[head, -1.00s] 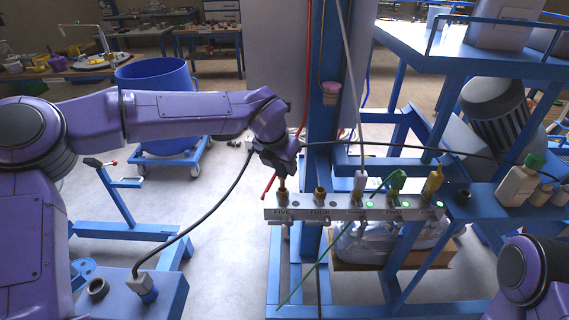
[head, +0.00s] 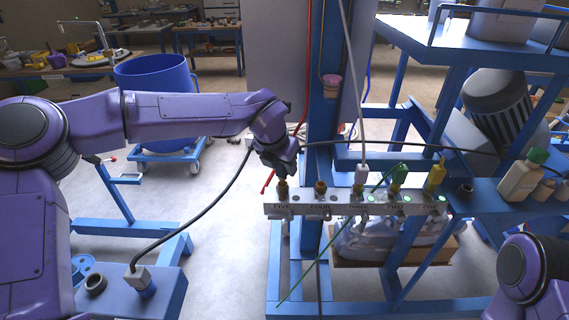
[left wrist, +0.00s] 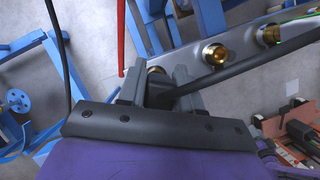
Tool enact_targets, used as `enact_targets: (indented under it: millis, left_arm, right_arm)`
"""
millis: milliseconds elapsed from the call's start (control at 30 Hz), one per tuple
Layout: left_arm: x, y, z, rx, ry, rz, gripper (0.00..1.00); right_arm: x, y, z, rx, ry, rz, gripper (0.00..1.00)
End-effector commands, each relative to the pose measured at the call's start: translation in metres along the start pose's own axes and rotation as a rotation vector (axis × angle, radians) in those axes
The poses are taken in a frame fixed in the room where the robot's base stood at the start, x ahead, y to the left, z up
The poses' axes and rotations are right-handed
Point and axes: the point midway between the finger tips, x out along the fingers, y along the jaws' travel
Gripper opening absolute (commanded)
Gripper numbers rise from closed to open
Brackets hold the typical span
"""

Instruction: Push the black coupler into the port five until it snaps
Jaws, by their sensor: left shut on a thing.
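My left gripper (head: 283,172) points down over port five (head: 282,188), the brass fitting at the left end of the grey port rail (head: 385,210). In the left wrist view my left gripper (left wrist: 160,82) is shut on the black coupler (left wrist: 158,95), between its two grey fingers. A dark hose (left wrist: 250,70) runs off to the right there. A little brass of port five (left wrist: 155,69) shows just beyond the coupler, in line with it. Whether the coupler touches or is seated in the port cannot be told. The right gripper is out of view.
Port four (head: 320,187) stands bare beside port five. White, green (head: 398,176) and yellow (head: 436,176) couplers fill the other ports, with green lights. A black hose (head: 205,203) hangs to a blue box at lower left. A blue post (head: 322,130) rises behind the rail.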

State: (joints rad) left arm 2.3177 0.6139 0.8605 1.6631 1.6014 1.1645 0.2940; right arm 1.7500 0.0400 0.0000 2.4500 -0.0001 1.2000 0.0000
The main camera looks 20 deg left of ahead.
Motion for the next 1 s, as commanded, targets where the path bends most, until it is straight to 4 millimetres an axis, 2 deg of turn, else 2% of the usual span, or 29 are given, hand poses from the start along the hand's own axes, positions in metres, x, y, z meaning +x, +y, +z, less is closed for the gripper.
enact_targets:
  millis: [900,933,1000]
  left_arm:
    - [0.020,0.000,-0.009,0.000,0.001,0.000,0.00]
    - [0.020,0.000,-0.009,0.000,0.001,0.000,0.40]
    - [0.020,0.000,-0.009,0.000,0.001,0.000,0.63]
  right_arm:
    - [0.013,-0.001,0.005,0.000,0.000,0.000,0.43]
    - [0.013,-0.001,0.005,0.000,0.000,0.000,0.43]
    - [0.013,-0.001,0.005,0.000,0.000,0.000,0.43]
